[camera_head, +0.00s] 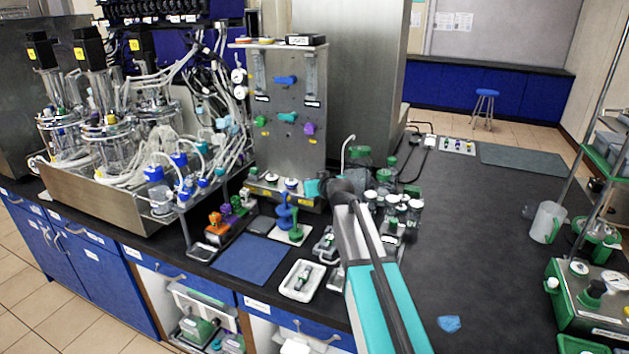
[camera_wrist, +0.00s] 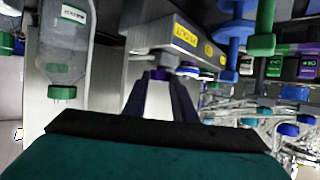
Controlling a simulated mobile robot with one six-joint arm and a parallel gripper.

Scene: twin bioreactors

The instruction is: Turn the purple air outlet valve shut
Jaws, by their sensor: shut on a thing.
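The purple air outlet valve (camera_wrist: 160,74) shows in the wrist view as a small purple knob on the front of a metal base with yellow labels. My gripper (camera_wrist: 158,90) is shut on it, with one dark finger on each side. Fingers hide much of the valve, so its turn angle cannot be read. In the head view my gripper (camera_head: 312,188) is at the lower right of the upright metal panel (camera_head: 273,100), and it hides the valve there.
A blue-handled part (camera_wrist: 233,30) and a green one (camera_wrist: 264,42) stand right in the wrist view. A clear bottle (camera_wrist: 68,45) is at left. Several capped bottles (camera_head: 412,212) crowd beside my arm. The dark bench at right (camera_head: 480,230) is mostly clear.

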